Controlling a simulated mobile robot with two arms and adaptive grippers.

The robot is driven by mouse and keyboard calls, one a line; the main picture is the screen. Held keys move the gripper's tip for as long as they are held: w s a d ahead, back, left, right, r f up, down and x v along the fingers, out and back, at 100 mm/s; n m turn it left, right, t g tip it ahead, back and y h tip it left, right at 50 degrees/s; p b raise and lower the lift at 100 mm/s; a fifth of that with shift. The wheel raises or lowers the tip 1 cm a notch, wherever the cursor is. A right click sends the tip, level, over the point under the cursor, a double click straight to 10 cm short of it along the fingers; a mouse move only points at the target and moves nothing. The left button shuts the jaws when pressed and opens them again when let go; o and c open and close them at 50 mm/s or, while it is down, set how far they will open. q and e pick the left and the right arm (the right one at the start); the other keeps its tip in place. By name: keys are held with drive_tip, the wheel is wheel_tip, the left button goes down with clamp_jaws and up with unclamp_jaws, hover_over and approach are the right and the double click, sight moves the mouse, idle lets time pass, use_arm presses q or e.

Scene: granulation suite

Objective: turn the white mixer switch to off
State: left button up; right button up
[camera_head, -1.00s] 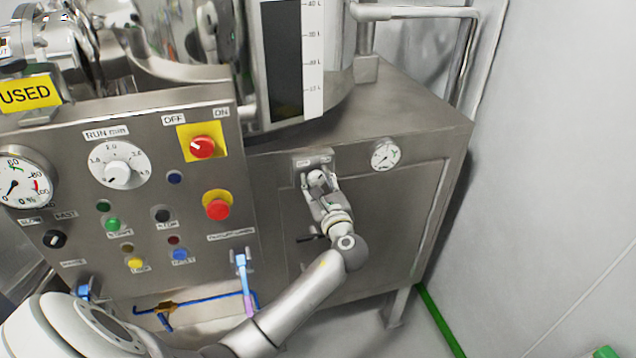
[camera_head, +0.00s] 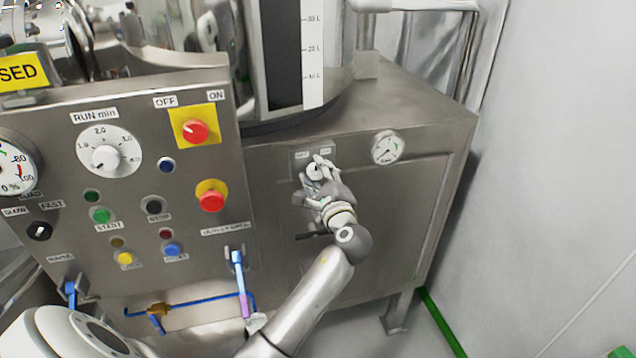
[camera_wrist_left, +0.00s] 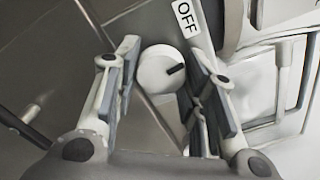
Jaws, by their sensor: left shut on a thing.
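The white mixer switch (camera_head: 314,171) is a small round knob on a plate on the steel cabinet front, right of the control panel. In the left wrist view the knob (camera_wrist_left: 157,72) has a black pointer mark at its right side, and an OFF label (camera_wrist_left: 187,17) lies up and to the right of it. My left gripper (camera_head: 318,178) is at the switch, its fingers (camera_wrist_left: 158,85) on either side of the knob and shut on it. The fingers partly hide the knob in the head view. My right gripper is not in view.
Left of the arm is a control panel (camera_head: 60,130) with a red knob on yellow (camera_head: 195,131), a red push button (camera_head: 211,200) and a RUN min dial (camera_head: 107,155). A gauge (camera_head: 387,148) sits right of the switch. A black handle (camera_head: 311,235) is below. A wall closes the right.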

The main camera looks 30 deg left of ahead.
use_arm(q)
drive_tip(key=shift+n+b, duration=1.5)
drive_tip(key=shift+n, duration=0.6)
drive_tip(key=o, duration=1)
drive_tip(key=v, duration=1.2)
